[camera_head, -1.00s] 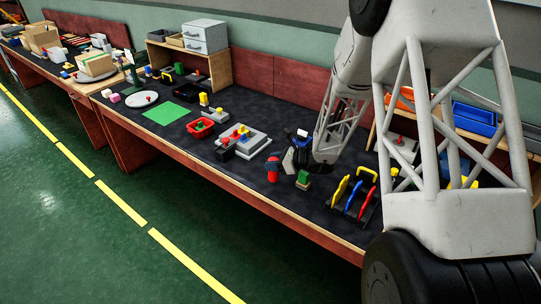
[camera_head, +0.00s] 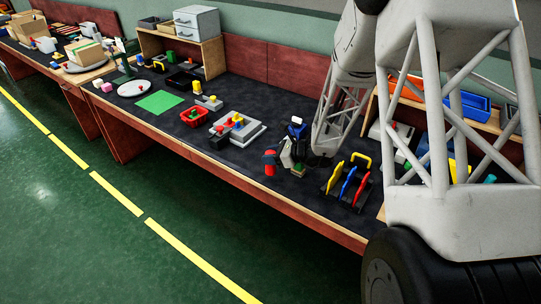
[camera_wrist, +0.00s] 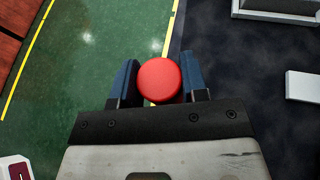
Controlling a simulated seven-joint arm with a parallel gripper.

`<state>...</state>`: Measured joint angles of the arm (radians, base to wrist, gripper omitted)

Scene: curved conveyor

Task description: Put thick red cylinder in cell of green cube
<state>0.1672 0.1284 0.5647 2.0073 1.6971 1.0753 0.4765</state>
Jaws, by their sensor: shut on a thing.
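My gripper (camera_wrist: 158,82) is shut on a thick red cylinder (camera_wrist: 159,80), whose round end shows between the dark blue fingers in the wrist view. In the head view the red cylinder (camera_head: 269,170) is at the bench's front edge, partly covered by a finger. A green block (camera_head: 299,168) stands just right of my gripper, partly hidden by it. I cannot tell whether it has a cell. A grey tray (camera_head: 257,137) with red, yellow and blue pieces stands further left and back.
A rack with yellow, blue and red handled tools (camera_head: 347,183) stands to the right. A red bin (camera_head: 187,121), a green mat (camera_head: 160,101) and a white plate (camera_head: 134,88) lie to the left. The bench's front edge (camera_head: 235,181) runs close by my gripper.

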